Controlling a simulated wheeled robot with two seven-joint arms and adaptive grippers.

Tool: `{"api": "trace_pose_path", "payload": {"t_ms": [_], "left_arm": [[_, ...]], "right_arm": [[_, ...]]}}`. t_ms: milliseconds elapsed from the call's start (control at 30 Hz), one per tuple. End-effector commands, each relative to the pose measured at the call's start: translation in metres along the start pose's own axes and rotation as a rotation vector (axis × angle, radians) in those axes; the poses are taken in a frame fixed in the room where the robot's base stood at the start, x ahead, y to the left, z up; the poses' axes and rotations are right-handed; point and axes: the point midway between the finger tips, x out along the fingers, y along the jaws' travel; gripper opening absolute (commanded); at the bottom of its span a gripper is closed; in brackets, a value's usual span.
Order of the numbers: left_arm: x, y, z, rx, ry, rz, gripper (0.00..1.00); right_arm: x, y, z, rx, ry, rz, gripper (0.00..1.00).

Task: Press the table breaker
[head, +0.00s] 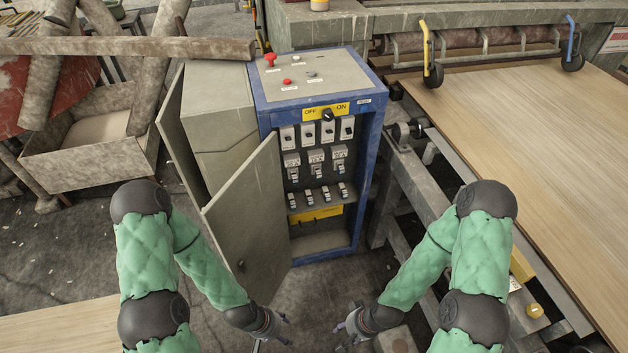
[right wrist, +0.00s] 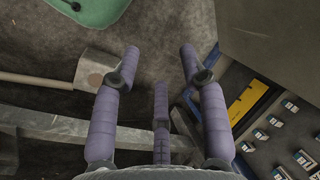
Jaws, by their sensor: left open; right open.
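A blue-framed control cabinet (head: 372,150) stands in the middle of the head view with its grey door (head: 250,220) swung open. Inside are an upper row of switches (head: 308,135), a middle row of larger breakers (head: 316,160) and a lower row of small breakers (head: 318,197). Their labels are too small to read, so I cannot tell which is the table breaker. My left gripper (head: 280,325) is open and empty, low in front of the door. My right gripper (head: 345,326) is open and empty, below the cabinet; its spread fingers show in the right wrist view (right wrist: 162,62).
The sloping top panel (head: 318,78) carries a red button (head: 270,60) and small controls. A yellow OFF/ON plate (head: 340,109) holds a black knob. A conveyor with veneer (head: 530,130) lies right. Logs and a trough (head: 85,165) stand left.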

Motion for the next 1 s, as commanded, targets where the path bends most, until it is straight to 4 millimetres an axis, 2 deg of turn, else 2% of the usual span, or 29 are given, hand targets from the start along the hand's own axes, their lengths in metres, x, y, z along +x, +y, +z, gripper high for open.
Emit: {"api": "trace_pose_path", "payload": {"t_ms": [200, 267, 367, 533, 700, 867, 1000], "left_arm": [[0.0, 0.0, 0.0, 0.0, 0.0, 0.0, 0.6], [0.0, 0.0, 0.0, 0.0, 0.0, 0.0, 0.6], [0.0, 0.0, 0.0, 0.0, 0.0, 0.0, 0.6], [-0.002, 0.001, 0.0, 0.0, 0.0, 0.0, 0.6], [-0.004, 0.001, 0.0, 0.0, 0.0, 0.0, 0.6], [-0.006, 0.002, 0.0, 0.0, 0.0, 0.0, 0.6], [-0.007, 0.003, 0.0, 0.0, 0.0, 0.0, 0.6]], "right_arm": [[0.0, 0.0, 0.0, 0.0, 0.0, 0.0, 0.43], [0.0, 0.0, 0.0, 0.001, 0.0, 0.0, 0.29], [0.001, 0.002, -0.003, 0.019, 0.001, 0.007, 0.01], [0.003, 0.009, -0.019, 0.137, 0.001, 0.045, 0.0], [0.007, 0.014, -0.045, 0.357, -0.004, 0.082, 0.0], [0.008, 0.009, -0.071, 0.579, -0.01, 0.079, 0.0], [0.008, -0.002, -0.098, 0.774, -0.014, 0.044, 0.0]]}}
